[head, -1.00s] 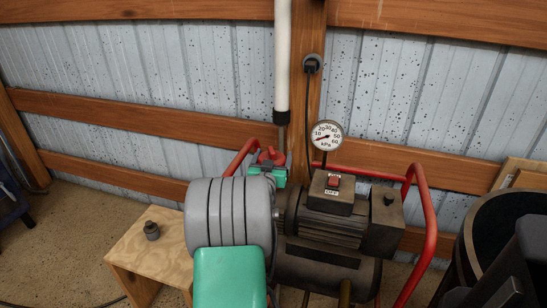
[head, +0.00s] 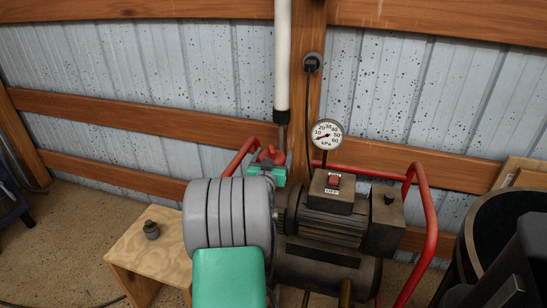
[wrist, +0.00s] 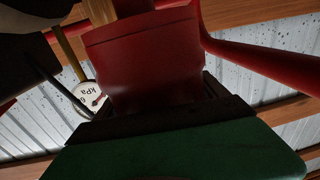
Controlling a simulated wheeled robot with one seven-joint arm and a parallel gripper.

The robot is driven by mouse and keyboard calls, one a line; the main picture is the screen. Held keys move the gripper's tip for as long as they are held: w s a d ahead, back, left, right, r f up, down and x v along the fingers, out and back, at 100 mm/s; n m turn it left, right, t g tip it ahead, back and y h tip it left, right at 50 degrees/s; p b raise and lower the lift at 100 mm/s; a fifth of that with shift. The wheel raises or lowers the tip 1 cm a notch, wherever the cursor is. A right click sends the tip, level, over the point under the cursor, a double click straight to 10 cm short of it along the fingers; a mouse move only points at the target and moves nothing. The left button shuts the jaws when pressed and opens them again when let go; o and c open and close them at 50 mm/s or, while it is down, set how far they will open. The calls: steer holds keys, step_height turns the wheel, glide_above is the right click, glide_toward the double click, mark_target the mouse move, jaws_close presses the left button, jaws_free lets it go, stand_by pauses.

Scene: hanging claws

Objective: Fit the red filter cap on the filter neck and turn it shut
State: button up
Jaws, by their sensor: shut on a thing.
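The red filter cap (head: 270,156) is behind the grey ribbed body of my arm in the head view, just left of the wooden post. It fills the upper middle of the wrist view (wrist: 150,65). My gripper (head: 267,172), with green-teal parts, is shut on the cap; its dark jaws (wrist: 160,118) meet the cap's lower part in the wrist view. I cannot make out the filter neck, which is hidden by the cap, gripper and arm. I cannot tell whether the cap is seated on it.
A pump with a dark motor and switch box (head: 332,192) stands close right, inside a red tube frame (head: 428,215). A pressure gauge (head: 326,136) rises above it. A white pipe (head: 282,60) hangs above the cap. A plywood stand (head: 150,258) holds a small dark fitting (head: 152,230).

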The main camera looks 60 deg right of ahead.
steer(key=shift+f+g+b, duration=0.1)
steer(key=shift+g+b, duration=0.2)
steer(key=shift+b, duration=0.2)
steer(key=o, duration=1.8)
steer(key=shift+r+p, duration=1.85)
steer(key=shift+r, duration=1.2)
